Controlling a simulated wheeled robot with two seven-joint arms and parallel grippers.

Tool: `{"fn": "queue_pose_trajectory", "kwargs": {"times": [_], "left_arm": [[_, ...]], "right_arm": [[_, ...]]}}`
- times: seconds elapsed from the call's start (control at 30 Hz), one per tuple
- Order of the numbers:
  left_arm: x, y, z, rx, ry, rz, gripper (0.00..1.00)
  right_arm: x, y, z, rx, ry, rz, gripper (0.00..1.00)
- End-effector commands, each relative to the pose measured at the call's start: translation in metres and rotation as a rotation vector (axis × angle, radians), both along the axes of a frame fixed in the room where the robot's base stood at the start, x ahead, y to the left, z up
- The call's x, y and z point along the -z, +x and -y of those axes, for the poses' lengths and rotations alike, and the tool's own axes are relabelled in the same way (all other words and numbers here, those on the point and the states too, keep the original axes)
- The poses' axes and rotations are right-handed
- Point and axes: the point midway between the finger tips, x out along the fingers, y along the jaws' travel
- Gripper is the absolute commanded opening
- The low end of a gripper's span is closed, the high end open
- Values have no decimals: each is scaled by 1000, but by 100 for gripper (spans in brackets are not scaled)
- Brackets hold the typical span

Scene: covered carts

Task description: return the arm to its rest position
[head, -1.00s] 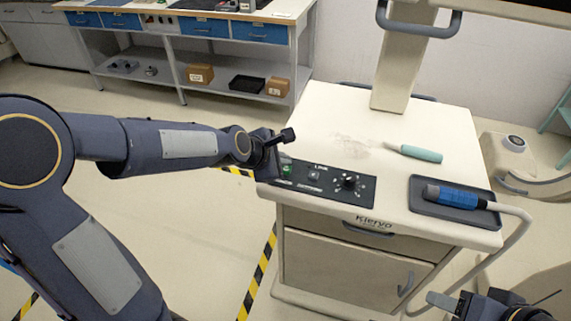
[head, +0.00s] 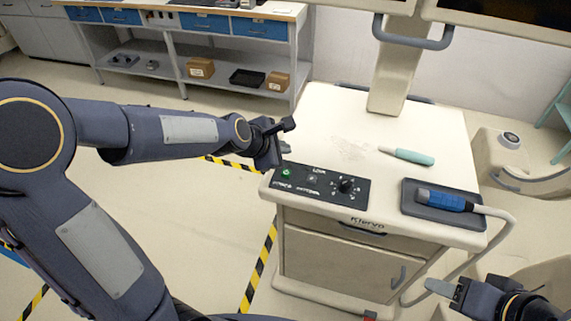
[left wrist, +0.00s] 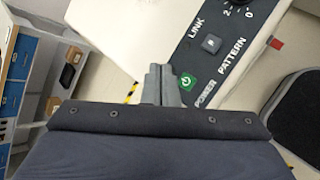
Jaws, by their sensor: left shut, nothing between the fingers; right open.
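My left arm reaches in from the left in the head view. My left gripper (head: 283,147) is at the left edge of the white cart (head: 310,120), just beside its black control panel (head: 320,185). In the left wrist view its fingers (left wrist: 161,82) are together and empty, with the green power button (left wrist: 187,81) close beyond them. The button also shows lit green in the head view (head: 286,173). My right gripper (head: 443,290) is at the lower right, in front of the cart, partly cut off by the frame, open and empty.
A teal-handled tool (head: 412,156) lies on the cart top. A blue-handled probe (head: 440,199) rests in a dark tray (head: 410,205), its cable hanging off the right side. A workbench (head: 190,50) stands behind. Floor left of the cart is clear, with striped tape (head: 262,262).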

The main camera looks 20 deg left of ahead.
Motion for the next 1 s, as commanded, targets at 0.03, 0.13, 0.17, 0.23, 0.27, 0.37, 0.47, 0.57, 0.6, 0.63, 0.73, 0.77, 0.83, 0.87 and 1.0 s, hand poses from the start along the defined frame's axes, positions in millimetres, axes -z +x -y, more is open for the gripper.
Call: {"fn": "queue_pose_trajectory", "kwargs": {"times": [0.03, 0.13, 0.17, 0.23, 0.27, 0.37, 0.47, 0.57, 0.6, 0.63, 0.73, 0.77, 0.83, 0.87, 1.0], "left_arm": [[-1, 0, 0, 1, 0, -1, 0], [0, 0, 0, 1, 0, -1, 0], [0, 0, 0, 1, 0, -1, 0], [0, 0, 0, 0, 0, 0, 0], [0, 0, 0, 0, 0, 0, 0], [0, 0, 0, 0, 0, 0, 0], [0, -1, -1, 3, 3, 1, 0], [-7, -10, -5, 49, 37, 17, 0], [-13, -19, -9, 91, 69, 32, 0], [-18, -27, -12, 134, 100, 46, 0], [-36, -68, -25, 332, 247, 111, 0], [-40, -84, -29, 403, 301, 134, 0], [-47, -121, -37, 581, 437, 190, 0], [-48, -137, -39, 656, 495, 213, 0], [-46, -203, -48, 983, 741, 307, 0]], "right_arm": [[-2, 0, 0, 0, 0, 0, 50], [0, 0, 0, 0, 0, 0, 50], [0, 0, 0, 0, 0, 0, 50], [0, 0, 0, 0, 0, 0, 50], [0, 0, 0, 0, 0, 0, 50], [0, 0, 0, 0, 0, 0, 50], [0, 0, 0, 0, 0, 0, 50], [0, 0, 0, 0, 0, 0, 50], [0, 0, 0, 0, 0, 0, 50], [0, 0, 0, 0, 0, 0, 50], [0, 0, 0, 0, 0, 0, 50], [0, 0, 0, 0, 0, 0, 50], [0, 0, 0, 0, 0, 0, 50], [0, 0, 0, 0, 0, 0, 50], [0, 0, 0, 0, 0, 0, 50]]}}
